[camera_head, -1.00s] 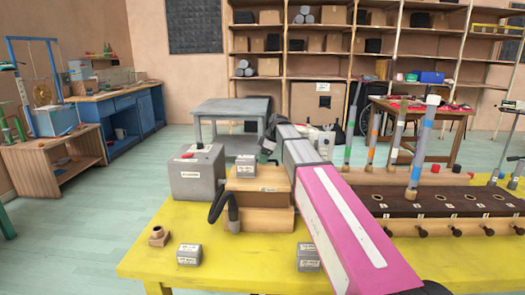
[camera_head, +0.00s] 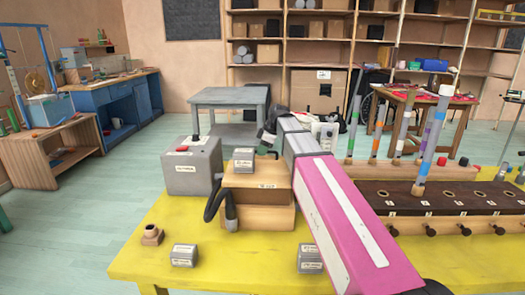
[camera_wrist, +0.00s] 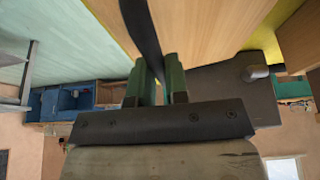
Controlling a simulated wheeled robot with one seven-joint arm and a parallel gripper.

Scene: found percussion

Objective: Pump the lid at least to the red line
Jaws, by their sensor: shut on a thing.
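A pale wooden box with a lid (camera_head: 257,186) stands on the yellow table, left of my pink arm. The lid forms its upper part over a wooden lower part (camera_head: 262,217). A small grey labelled block (camera_head: 244,160) sits on the lid. My gripper (camera_head: 267,140) is at the back of the box, partly hidden by my arm. In the wrist view, its green fingers (camera_wrist: 160,85) are shut on a dark strap (camera_wrist: 140,25), beside a pale wooden surface (camera_wrist: 210,25). I cannot make out a red line on the box.
A grey box with a red button (camera_head: 192,168) stands left of the wooden box, and a black hose (camera_head: 211,203) hangs between them. Small grey blocks (camera_head: 184,255) lie in front. A dark rack (camera_head: 420,199) with tall banded rods stands right of my arm.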

